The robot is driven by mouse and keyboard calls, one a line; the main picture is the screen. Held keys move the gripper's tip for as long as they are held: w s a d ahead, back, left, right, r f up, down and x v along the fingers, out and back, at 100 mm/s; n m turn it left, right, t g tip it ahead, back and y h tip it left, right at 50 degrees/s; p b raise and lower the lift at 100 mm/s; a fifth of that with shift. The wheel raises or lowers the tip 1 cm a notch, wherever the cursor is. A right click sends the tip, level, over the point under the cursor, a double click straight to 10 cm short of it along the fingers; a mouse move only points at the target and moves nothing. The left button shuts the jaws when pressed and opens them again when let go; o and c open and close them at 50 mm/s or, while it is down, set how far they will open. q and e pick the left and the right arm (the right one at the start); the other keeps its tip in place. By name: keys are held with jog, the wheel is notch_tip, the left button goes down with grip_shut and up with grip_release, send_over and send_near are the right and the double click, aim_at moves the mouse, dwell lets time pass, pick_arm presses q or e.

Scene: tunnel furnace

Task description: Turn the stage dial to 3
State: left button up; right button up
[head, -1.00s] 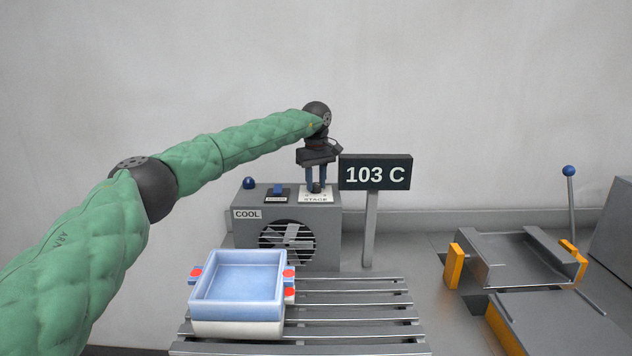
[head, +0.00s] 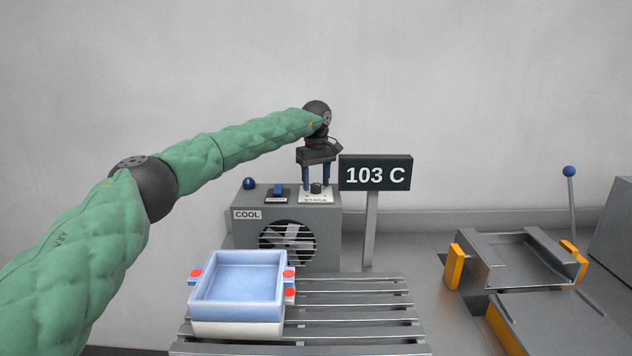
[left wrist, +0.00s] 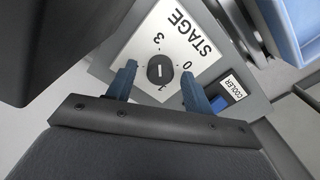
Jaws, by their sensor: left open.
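The dark round stage dial (head: 316,188) stands on a white plate marked STAGE, on top of the grey cooler box (head: 325,225). In the left wrist view the dial (left wrist: 160,70) has a short white mark, and 3, 0 and 1 show around it on the plate (left wrist: 190,45). I cannot tell clearly which number the mark points at. My left gripper (head: 316,182) is open above the plate, pointing down, one blue finger on each side of the dial with gaps between. A finger covers part of the plate. My right gripper is not in view.
A blue cooler switch (head: 278,190) and a blue knob (head: 249,183) sit left of the dial. A sign reading 103 C (head: 375,173) stands close on the right. A blue tray (head: 238,309) rests on the slatted conveyor (head: 350,315) in front.

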aim_at(316, 184)
pick_arm(q)
jog(key=shift+r, duration=0.3)
jog(key=shift+r+b, duration=0.45)
jog(key=shift+r, duration=0.45)
notch_tip(316, 184, up, 4)
jog(key=shift+b, duration=0.4)
jog(key=shift+r, duration=0.6)
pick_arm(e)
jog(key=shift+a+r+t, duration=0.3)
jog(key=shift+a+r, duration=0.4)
pick_arm(q)
jog(key=shift+f, duration=0.1)
